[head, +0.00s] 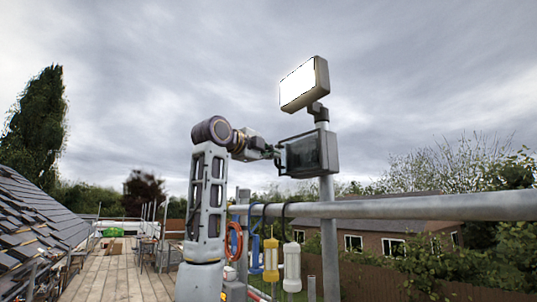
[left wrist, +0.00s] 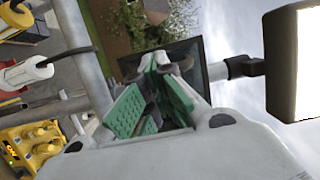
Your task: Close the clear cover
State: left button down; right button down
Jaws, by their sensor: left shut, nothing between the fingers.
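A grey box with a dark, see-through front, the clear cover (head: 303,155), is fixed to the metal post below the lamp. In the left wrist view the cover shows as a dark framed panel (left wrist: 188,58) behind my fingers. I cannot tell whether it is fully shut or slightly ajar. My left gripper (head: 277,153) is at the cover's left edge in the head view. Its green-padded fingers (left wrist: 160,75) are shut and hold nothing; they overlap the panel, and contact is unclear. My right gripper is in neither view.
A lit floodlight (head: 304,84) sits on top of the post (head: 328,240). A plank walkway (head: 115,272) lies left, beside a tiled roof (head: 35,220).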

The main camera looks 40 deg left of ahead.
pick_arm(q)
jog(key=shift+w+d, duration=0.15)
jog(key=shift+w, duration=0.3)
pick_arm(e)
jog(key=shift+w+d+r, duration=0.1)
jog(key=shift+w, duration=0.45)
pick_arm(q)
jog(key=shift+s, duration=0.1)
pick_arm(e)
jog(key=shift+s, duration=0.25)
pick_arm(q)
jog(key=shift+d, duration=0.1)
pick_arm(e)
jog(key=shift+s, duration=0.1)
